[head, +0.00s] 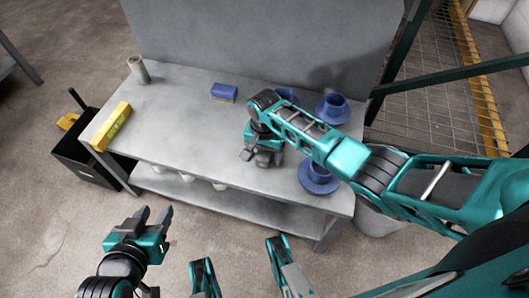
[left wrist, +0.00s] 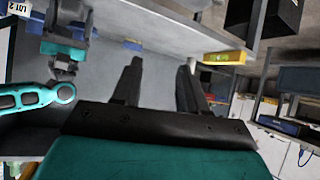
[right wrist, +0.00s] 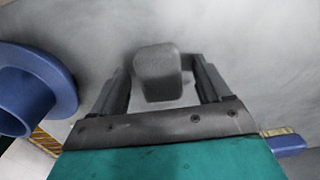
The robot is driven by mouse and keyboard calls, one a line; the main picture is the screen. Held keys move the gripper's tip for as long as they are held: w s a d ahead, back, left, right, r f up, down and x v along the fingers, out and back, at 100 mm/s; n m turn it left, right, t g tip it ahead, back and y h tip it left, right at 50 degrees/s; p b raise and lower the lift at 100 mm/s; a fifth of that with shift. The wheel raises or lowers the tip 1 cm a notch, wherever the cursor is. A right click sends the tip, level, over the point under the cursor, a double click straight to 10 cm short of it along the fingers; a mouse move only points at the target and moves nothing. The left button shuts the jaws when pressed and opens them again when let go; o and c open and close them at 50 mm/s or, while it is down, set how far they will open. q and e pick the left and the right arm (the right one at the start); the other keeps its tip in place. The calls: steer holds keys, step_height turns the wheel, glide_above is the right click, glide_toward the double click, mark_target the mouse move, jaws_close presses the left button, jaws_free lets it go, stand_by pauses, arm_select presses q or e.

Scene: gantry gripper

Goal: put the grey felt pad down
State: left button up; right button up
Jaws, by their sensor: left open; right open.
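The grey felt pad (right wrist: 158,80) is a small dark grey rounded block. In the right wrist view it lies between the fingers of my right gripper (right wrist: 160,66), with a gap showing on each side. It seems to rest on the grey table (head: 185,115), though its underside is hidden. In the head view my right gripper (head: 261,157) is open, low over the table's front middle, and the pad is hard to tell from the fingers. My left gripper (head: 153,214) is open and empty in front of the table; its fingers also show in the left wrist view (left wrist: 160,68).
A blue brush (head: 224,92) lies at the back. A yellow box (head: 111,127) and a grey cup (head: 138,70) are at the left. The table's left middle is clear.

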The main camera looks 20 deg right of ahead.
mark_target(266, 154)
steer(key=r+p, duration=0.4)
steer(key=r, duration=0.1)
steer(key=shift+s+d+r+p, duration=0.2)
steer(key=shift+s+r+p, duration=0.05)
steer(key=shift+p, duration=0.05)
step_height(266, 154, up, 6)
steer(key=p, duration=0.3)
steer(key=s+a+f+n+t+y, duration=0.3)
steer(key=s+n+t, duration=0.15)
steer(key=s, duration=0.25)
arm_select(q)
steer(key=r, duration=0.5)
steer(key=shift+s+a+r, duration=0.1)
steer(key=shift+a+r, duration=0.1)
steer(key=shift+a, duration=0.2)
arm_select(e)
steer(key=s+d+r+n+t, duration=0.3)
steer(key=s+r+n+t, duration=0.2)
steer(key=s+r+t, duration=0.1)
step_height(266, 154, up, 2)
steer(key=shift+s+d+r, duration=0.1)
steer(key=shift+s+d, duration=0.25)
steer(key=shift+s, duration=0.45)
